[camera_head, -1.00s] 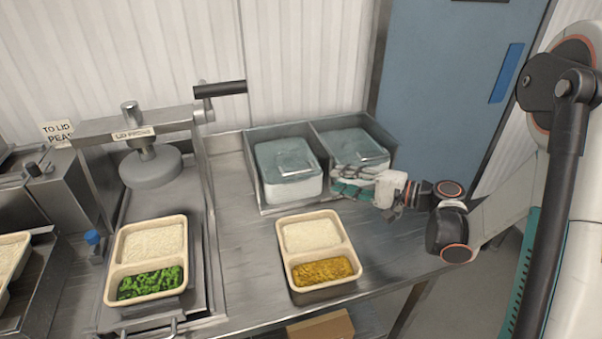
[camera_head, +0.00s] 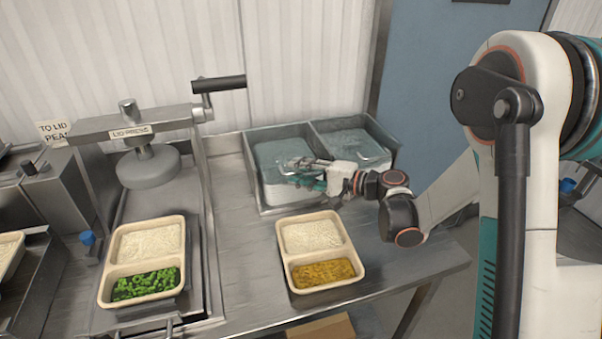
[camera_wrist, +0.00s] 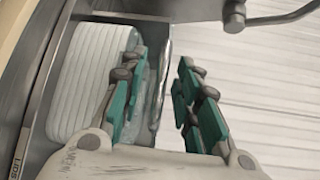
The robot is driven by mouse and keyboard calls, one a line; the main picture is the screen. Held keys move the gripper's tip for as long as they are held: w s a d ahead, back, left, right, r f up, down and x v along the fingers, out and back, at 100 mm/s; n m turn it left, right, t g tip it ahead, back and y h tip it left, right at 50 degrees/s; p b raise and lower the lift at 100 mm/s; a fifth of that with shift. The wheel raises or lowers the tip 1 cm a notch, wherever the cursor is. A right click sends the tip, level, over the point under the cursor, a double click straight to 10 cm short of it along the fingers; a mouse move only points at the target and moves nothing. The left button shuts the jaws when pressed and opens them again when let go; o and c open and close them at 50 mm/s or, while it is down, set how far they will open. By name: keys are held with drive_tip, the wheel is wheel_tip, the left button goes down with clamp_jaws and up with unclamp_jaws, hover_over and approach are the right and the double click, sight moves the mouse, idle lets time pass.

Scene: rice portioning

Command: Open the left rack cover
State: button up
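The steel rack (camera_head: 258,197) stands at the back of the table with two side-by-side compartments. The left rack cover (camera_head: 268,150) is a clear lid lying closed over a white stack (camera_wrist: 85,75) in the left compartment. My gripper (camera_head: 300,172) reaches in from the right, over the right part of this cover, and hides some of it. In the wrist view my gripper (camera_wrist: 163,62) has its green-padded fingers apart, with the clear cover's edge and handle between or just beyond them. Contact cannot be told.
The right rack cover (camera_head: 352,143) lies closed beside the left one. A tray with rice and yellow food (camera_head: 322,255) sits in front of the rack. The lid press (camera_head: 150,168) stands left, with a tray of rice and green vegetables (camera_head: 145,262) before it.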

clamp_jaws()
